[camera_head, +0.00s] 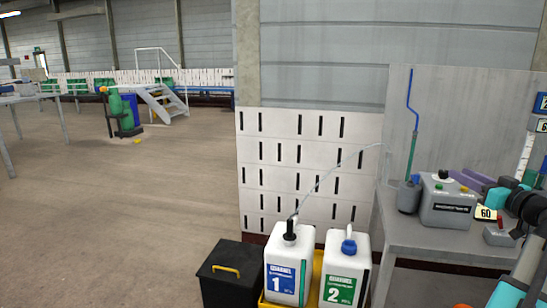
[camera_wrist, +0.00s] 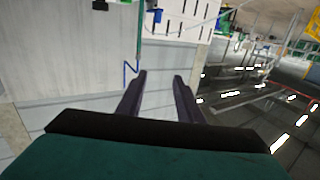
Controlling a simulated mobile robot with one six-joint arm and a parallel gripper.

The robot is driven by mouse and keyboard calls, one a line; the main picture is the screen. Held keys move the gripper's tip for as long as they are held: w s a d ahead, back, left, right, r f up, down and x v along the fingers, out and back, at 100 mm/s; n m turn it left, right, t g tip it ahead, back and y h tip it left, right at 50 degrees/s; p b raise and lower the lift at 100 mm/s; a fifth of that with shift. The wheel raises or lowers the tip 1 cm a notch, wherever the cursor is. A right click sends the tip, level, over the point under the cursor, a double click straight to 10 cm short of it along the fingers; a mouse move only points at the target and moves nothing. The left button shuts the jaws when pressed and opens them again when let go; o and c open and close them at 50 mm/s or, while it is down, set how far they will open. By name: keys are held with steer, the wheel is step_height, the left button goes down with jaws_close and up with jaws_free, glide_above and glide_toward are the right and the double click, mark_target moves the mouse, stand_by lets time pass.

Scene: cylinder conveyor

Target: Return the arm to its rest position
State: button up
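My arm, in teal and black, enters at the right edge of the head view, above the grey table. My gripper (camera_head: 462,174) has two purple fingers pointing left, partly behind the grey box on the table. In the wrist view, the fingers of my gripper (camera_wrist: 160,75) stand apart with nothing between them. The wrist view is turned over, with the wall and floor beyond the fingers.
The grey table (camera_head: 405,232) holds a grey box (camera_head: 446,205) and a rod with a blue handle (camera_head: 411,120). White canister 1 (camera_head: 289,262) and white canister 2 (camera_head: 344,270) stand beside a black bin (camera_head: 229,285). Open floor lies left.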

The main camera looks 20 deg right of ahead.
steer(key=w+a+f+n+g+y+p, duration=0.15)
steer(key=w+a+f+y, duration=0.55)
steer(key=w+a+f, duration=1.3)
steer(key=w+a+f+n+g+y, duration=0.1)
steer(key=w+a+f+g+y, duration=0.2)
steer(key=a+f, duration=0.95)
steer(key=w+a+f+n+g+y, duration=0.1)
steer(key=w+a+f+n+g, duration=0.2)
steer(key=a+f, duration=0.95)
steer(key=s+a+f+g+p, duration=0.1)
steer(key=s+a+f+g, duration=0.4)
steer(key=s+a+f, duration=0.5)
steer(key=s+a+f+g+p, duration=0.1)
steer(key=s+a+f+g, duration=0.4)
steer(key=s+a+f, duration=0.6)
steer(key=s+a+f+g+h, duration=0.25)
steer(key=s+a+f, duration=0.2)
steer(key=s, duration=0.25)
steer(key=s+d+f+m+g+h, duration=0.3)
steer(key=s+d+h, duration=0.3)
steer(key=s+d, duration=0.3)
steer(key=s+f, duration=0.1)
steer(key=s, duration=0.2)
steer(key=shift+s+m, duration=0.2)
steer(key=shift+m, duration=0.15)
